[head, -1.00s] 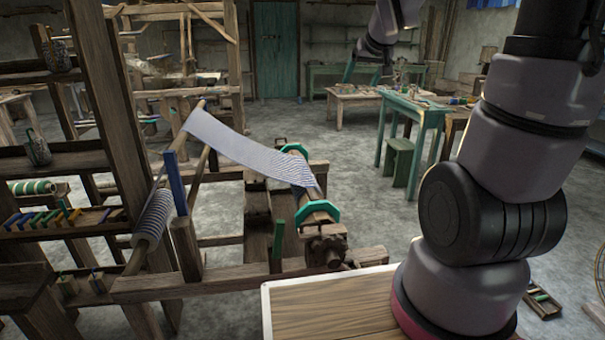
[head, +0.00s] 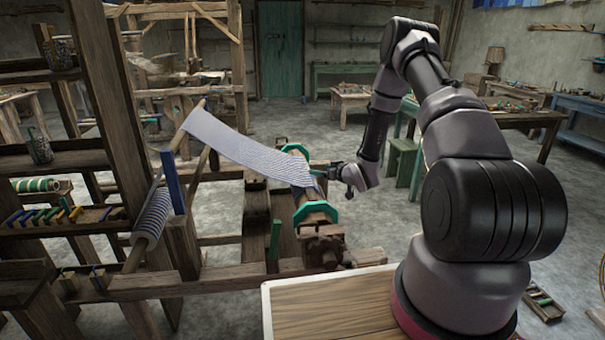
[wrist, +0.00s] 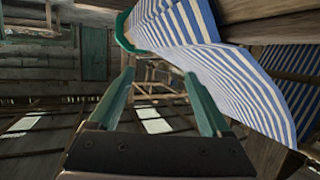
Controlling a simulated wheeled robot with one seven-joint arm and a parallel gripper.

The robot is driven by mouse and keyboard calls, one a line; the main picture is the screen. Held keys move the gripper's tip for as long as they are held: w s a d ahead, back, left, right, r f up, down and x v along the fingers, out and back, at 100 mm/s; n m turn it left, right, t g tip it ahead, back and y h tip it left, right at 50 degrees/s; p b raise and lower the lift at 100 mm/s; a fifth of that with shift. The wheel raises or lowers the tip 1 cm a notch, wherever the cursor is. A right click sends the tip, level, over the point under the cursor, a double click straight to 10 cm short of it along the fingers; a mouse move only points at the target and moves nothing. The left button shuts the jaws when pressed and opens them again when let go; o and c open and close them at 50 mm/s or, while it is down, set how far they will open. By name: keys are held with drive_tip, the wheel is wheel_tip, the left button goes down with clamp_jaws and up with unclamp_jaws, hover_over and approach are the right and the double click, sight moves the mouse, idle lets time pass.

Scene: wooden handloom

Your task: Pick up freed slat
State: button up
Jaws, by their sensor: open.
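My gripper (head: 320,172) hangs in the head view beside the right edge of the striped cloth, close to the roller. In the wrist view my gripper (wrist: 158,75) has its two teal fingers spread with nothing between them. The blue-and-white striped cloth (wrist: 225,75) passes along the right of the fingers. In the head view the cloth (head: 240,145) runs down to a wooden roller (head: 316,212) with green octagonal end rings. I cannot tell a freed slat for certain in either view; the cloth and roller may hide it.
A blue upright board (head: 173,182) and a short green upright piece (head: 276,239) stand on the loom frame. A wood-topped surface with a white edge (head: 325,308) lies in front. A green stool (head: 402,160) stands behind my arm. Open floor lies right of the roller.

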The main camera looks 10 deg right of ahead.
sight(303, 171)
drive_tip(key=x, duration=0.3)
drive_tip(key=f+x, duration=0.1)
drive_tip(key=x, duration=0.1)
drive_tip(key=shift+a+f, duration=0.1)
drive_tip(key=shift+a, duration=0.25)
drive_tip(key=shift+a+x, duration=0.15)
drive_tip(key=shift+x, duration=1.2)
drive_tip(key=shift+a+x, duration=0.1)
drive_tip(key=shift+x, duration=1.25)
drive_tip(key=shift+s, duration=0.2)
clamp_jaws()
drive_tip(key=shift+f, duration=0.1)
